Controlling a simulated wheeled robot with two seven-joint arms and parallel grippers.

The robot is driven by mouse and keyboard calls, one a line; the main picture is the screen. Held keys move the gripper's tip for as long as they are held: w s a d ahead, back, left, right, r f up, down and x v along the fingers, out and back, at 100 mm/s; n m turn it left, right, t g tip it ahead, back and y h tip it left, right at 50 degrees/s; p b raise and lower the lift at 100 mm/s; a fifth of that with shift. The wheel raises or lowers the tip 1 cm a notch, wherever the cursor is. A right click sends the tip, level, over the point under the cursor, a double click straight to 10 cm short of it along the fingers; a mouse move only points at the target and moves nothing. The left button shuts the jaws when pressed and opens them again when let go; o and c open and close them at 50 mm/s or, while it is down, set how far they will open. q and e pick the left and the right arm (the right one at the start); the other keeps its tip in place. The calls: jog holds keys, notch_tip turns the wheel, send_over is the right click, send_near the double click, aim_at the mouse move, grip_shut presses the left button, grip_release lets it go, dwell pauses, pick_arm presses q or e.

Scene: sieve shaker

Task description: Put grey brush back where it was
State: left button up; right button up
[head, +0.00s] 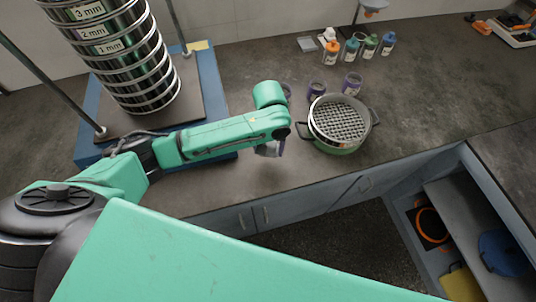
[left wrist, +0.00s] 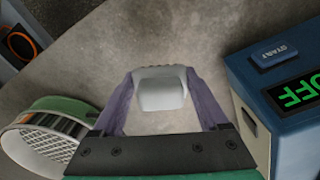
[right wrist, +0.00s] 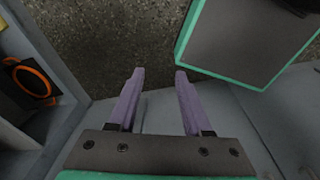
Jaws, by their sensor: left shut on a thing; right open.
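A pale grey-white block-like piece, apparently the grey brush (left wrist: 161,92), sits between the purple fingers of my left gripper (left wrist: 160,80) in the left wrist view. The gripper is shut on it. In the head view my left gripper (head: 270,148) hangs above the counter near its front edge, just left of the green pot; the held piece is mostly hidden there by the arm. The brush's bristles do not show. My right gripper (right wrist: 160,73) is open and empty in the right wrist view, out of the head view.
The sieve stack (head: 125,60) stands on the blue shaker (head: 215,110) at left. A green pot (head: 338,146) holds a mesh sieve (head: 338,118). Purple-labelled jars (head: 351,84) stand behind it, with several coloured bottles (head: 331,52) farther back. The counter (head: 430,90) right of the pot is clear.

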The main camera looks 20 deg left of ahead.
aim_at(270, 144)
pick_arm(q)
jog(key=f, duration=0.5)
jog(key=shift+w+d, duration=0.15)
jog(key=shift+d, duration=0.1)
jog(key=shift+a+r, duration=0.1)
pick_arm(e)
jog(key=shift+s+a, duration=0.25)
jog(key=shift+a, duration=0.35)
pick_arm(q)
jog(key=o, duration=1.2)
pick_arm(e)
jog(key=shift+d, duration=0.3)
pick_arm(q)
notch_tip(270, 144, up, 12)
jog(key=shift+r, duration=0.1)
pick_arm(e)
jog(key=shift+f, duration=0.2)
jog(key=shift+a, duration=0.1)
